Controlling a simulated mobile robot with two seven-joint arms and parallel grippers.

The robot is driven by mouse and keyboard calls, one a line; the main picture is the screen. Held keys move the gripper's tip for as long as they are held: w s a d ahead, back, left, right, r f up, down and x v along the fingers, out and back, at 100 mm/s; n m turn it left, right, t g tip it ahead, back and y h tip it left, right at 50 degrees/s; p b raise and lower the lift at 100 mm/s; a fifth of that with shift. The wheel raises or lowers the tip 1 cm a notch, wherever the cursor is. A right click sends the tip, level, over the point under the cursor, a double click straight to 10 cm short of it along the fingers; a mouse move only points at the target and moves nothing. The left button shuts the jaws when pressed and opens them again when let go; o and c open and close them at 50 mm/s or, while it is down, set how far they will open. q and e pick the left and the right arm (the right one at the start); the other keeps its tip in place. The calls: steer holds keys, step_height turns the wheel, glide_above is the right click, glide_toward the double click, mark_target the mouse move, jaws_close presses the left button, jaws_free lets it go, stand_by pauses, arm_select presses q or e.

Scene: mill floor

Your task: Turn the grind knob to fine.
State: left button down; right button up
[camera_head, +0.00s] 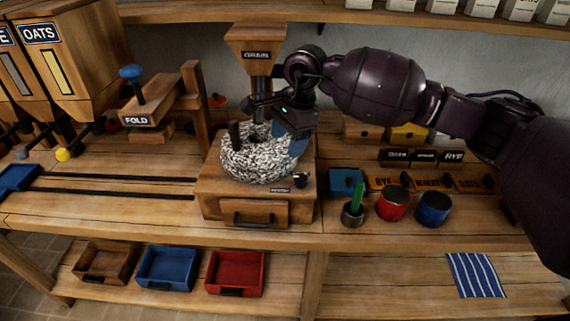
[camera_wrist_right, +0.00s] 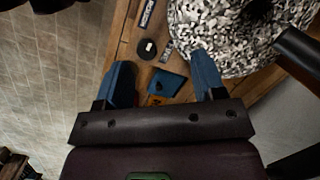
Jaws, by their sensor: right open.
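The mill is a wooden box (camera_head: 225,198) with a speckled round millstone (camera_head: 255,160) on top and a drawer in front. A small black knob (camera_head: 300,179) sits at the box's front right corner, beside a small label (camera_head: 280,190). In the right wrist view the knob (camera_wrist_right: 148,48) is a dark round disc with a pale mark, beyond the fingertips. My right gripper (camera_head: 292,140) is open and empty, its blue fingers by the stone's right side, above and behind the knob. The open fingers also show in the right wrist view (camera_wrist_right: 163,75). My left gripper is out of view.
A wooden hopper (camera_head: 254,45) stands above the stone. A dark upright handle (camera_head: 234,134) rises from the stone. Right of the mill are a blue block (camera_head: 346,181), a dark cup with a green item (camera_head: 353,214), a red cup (camera_head: 393,203) and a blue cup (camera_head: 433,208).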

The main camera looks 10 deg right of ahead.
mark_target(301, 177)
steer(key=d+f, duration=0.1)
steer(key=f, duration=0.2)
steer(key=d+f+n+h, duration=0.1)
steer(key=f, duration=0.2)
steer(key=s+d+f+n+h+p, duration=0.1)
steer(key=f, duration=0.2)
steer(key=shift+d+f+g, duration=0.1)
steer(key=shift+f+g, duration=0.15)
steer(key=shift+g, duration=0.05)
steer(key=shift+f, duration=0.7)
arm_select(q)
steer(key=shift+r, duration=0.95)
arm_select(e)
steer(key=c, duration=0.9)
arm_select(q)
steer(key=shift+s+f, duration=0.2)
